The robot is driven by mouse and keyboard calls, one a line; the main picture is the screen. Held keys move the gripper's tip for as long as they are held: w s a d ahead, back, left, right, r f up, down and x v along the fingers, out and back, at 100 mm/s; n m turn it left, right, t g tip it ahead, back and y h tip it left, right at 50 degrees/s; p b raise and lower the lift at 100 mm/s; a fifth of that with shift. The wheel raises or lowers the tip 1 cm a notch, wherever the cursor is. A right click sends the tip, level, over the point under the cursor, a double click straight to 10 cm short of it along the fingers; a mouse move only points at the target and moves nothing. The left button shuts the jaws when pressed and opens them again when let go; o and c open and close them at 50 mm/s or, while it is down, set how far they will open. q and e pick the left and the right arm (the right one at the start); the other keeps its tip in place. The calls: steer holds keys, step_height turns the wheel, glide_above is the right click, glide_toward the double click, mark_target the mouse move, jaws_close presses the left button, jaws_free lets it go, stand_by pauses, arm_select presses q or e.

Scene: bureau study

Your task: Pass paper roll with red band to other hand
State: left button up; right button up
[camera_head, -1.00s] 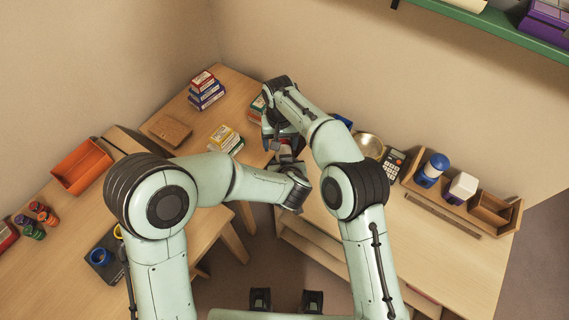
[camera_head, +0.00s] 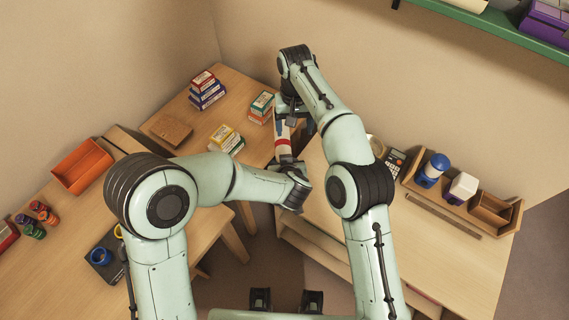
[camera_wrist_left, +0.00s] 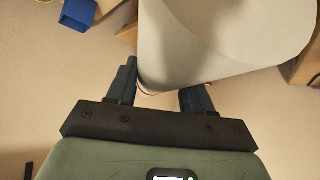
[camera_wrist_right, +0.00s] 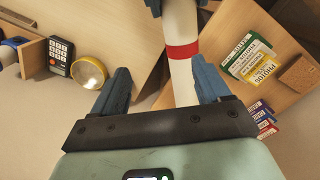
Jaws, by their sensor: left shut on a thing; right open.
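The paper roll (camera_head: 282,133) is a long white tube with a red band, held in the air over the gap between the desks in the head view. My left gripper (camera_head: 285,168) is shut on its near end. The roll fills the upper part of the left wrist view (camera_wrist_left: 220,35), between and beyond the left fingers (camera_wrist_left: 162,85). My right gripper (camera_head: 288,108) is open at the far end of the roll. In the right wrist view the roll (camera_wrist_right: 184,75) shows between the open right fingers (camera_wrist_right: 164,85), nearer the right one; contact cannot be told.
Stacked boxes (camera_head: 206,91) and a brown block (camera_head: 170,130) stand on the left desk. The right desk holds a calculator (camera_head: 395,160) and a wooden organizer (camera_head: 490,207). An orange tray (camera_head: 82,166) lies farther left. Open floor shows between the desks.

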steer(key=s+d+f+g, duration=0.2)
steer(key=d+f, duration=0.8)
steer(key=d, duration=0.1)
steer(key=s+d+f+m+g, duration=0.1)
steer(key=s+d+f, duration=0.4)
steer(key=s, duration=0.2)
steer(key=s+d+f+m+g+y, duration=0.1)
steer(key=s+d+f, duration=0.4)
steer(key=s+d, duration=0.1)
steer(key=s+d+f+m+g, duration=0.1)
steer(key=s+d+f, duration=0.4)
steer(key=s+d, duration=0.1)
steer(key=shift+s+f+y, duration=0.3)
steer(key=shift+s, duration=0.5)
steer(key=s+a+f+m+y, duration=0.15)
steer(key=s+f, duration=0.35)
steer(key=s, duration=0.7)
steer(key=s+a+f+t, duration=0.1)
steer(key=a+f+t, duration=0.1)
steer(key=a, duration=0.5)
steer(key=s+a+f+t, duration=0.1)
steer(key=a+f+t, duration=0.1)
steer(key=a, duration=0.5)
steer(key=shift+s+f+m+t+y, duration=0.2)
steer(key=shift+f+m+t+y, duration=0.1)
steer(key=shift+m+t+y, duration=0.15)
